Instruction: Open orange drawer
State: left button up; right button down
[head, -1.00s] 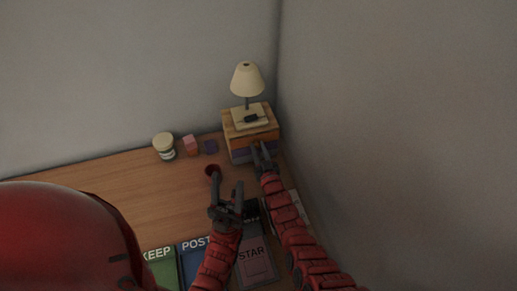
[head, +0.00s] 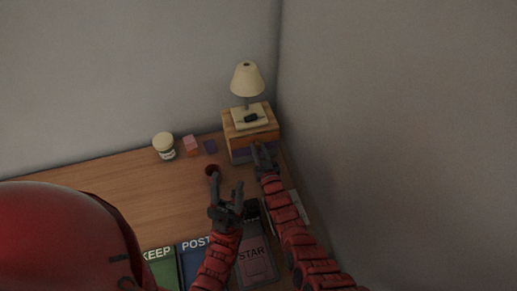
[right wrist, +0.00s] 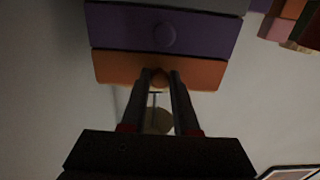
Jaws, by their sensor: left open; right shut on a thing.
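A small wooden drawer unit (head: 229,127) stands at the desk's back right corner, with an orange drawer (head: 264,136) above a purple drawer (head: 240,157). My right gripper (head: 263,158) is in front of it. In the right wrist view the picture is upside down: the orange drawer (right wrist: 115,69) shows below the purple drawer (right wrist: 115,25). There my right gripper (right wrist: 160,76) is shut on the orange drawer's round knob (right wrist: 159,83). Whether the drawer stands out from the unit is unclear. My left gripper (head: 226,194) is open and empty above the desk.
A lamp (head: 247,80) and a small black object (head: 251,118) are on the unit. A jar (head: 164,147), pink block (head: 191,145), purple block (head: 210,147) and dark red cup (head: 211,170) stand left of it. Labelled trays line the front. A wall closes the right side.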

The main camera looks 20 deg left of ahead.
dwell(0.4)
jog(key=p+v, duration=0.5)
jog(key=v, duration=0.1)
jog(key=shift+s+d, duration=0.25)
jog(key=shift+s, duration=0.05)
jog(key=c, duration=0.7)
grip_release()
jog(key=shift+o, duration=0.2)
